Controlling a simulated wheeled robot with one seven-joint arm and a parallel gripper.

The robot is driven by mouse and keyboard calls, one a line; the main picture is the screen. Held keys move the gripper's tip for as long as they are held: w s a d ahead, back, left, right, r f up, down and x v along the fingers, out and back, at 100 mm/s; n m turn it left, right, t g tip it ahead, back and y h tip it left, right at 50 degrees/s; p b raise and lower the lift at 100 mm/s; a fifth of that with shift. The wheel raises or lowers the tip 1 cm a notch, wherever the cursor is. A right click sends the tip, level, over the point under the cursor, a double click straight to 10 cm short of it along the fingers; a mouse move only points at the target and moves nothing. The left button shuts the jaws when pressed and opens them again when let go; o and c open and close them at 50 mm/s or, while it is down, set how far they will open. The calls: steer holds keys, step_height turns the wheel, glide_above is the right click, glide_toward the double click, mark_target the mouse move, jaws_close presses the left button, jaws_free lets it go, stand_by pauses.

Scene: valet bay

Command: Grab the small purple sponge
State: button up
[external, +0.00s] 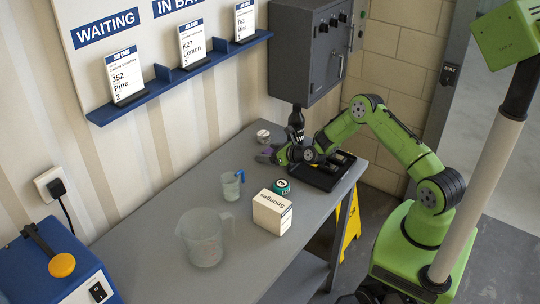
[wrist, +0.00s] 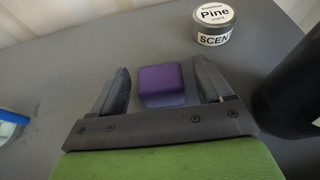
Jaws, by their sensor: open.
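The small purple sponge (wrist: 161,84) lies on the grey bench top in the wrist view. It sits between the two fingers of my gripper (wrist: 163,85), with a gap visible on each side. My gripper is open and points along the bench. In the external view, the sponge (external: 268,149) shows as a small purple patch beside my gripper (external: 268,157), near the wall side of the bench. My gripper partly hides it there.
A Pine scent tin (wrist: 210,22) stands just beyond the sponge; a dark bottle (external: 296,121) is close on the right. A black tray (external: 325,178), green-labelled tin (external: 281,187), Sponges box (external: 272,212), small blue-handled jug (external: 231,187) and large clear jug (external: 203,240) share the bench (external: 150,200).

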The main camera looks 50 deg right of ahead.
steer(key=c, duration=1)
